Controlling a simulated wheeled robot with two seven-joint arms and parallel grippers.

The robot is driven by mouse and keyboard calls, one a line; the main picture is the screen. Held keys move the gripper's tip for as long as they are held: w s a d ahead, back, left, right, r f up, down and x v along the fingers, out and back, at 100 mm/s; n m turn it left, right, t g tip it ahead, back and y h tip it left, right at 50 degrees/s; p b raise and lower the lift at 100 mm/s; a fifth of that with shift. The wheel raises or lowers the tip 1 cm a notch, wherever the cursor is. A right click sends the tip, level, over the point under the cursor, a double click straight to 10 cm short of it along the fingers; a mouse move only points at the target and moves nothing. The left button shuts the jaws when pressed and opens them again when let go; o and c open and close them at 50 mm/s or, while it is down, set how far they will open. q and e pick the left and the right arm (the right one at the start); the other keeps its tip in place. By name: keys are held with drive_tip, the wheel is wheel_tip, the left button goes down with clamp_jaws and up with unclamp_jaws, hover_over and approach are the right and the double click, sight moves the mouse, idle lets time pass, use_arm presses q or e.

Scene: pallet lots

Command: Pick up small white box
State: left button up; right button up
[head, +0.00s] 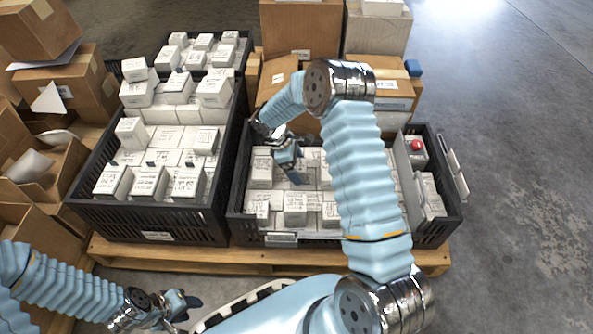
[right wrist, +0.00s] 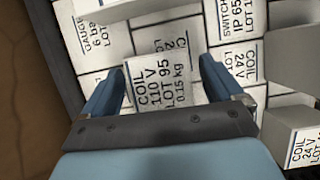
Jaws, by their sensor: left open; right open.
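Several small white boxes with printed labels lie in the right black crate (head: 335,240). In the right wrist view a small white box (right wrist: 160,88) marked COIL 110 V LOT 95 stands between the spread fingers of my right gripper (right wrist: 163,82). In the head view my right gripper (head: 284,158) is over the left part of this crate, open. Whether its fingers touch the box I cannot tell. My left gripper (head: 178,305) is open and empty, low at the left, in front of the pallet.
A left black crate (head: 155,222) holds more white boxes, some stacked. Both crates stand on a wooden pallet (head: 200,256). Cardboard boxes (head: 88,82) crowd the left and back. A red round object (head: 417,144) is in the right crate's right end. The floor at right is clear.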

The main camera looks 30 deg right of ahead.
drive_tip(key=c, duration=1.1)
drive_tip(key=shift+c, duration=0.2)
drive_tip(key=shift+r, duration=0.15)
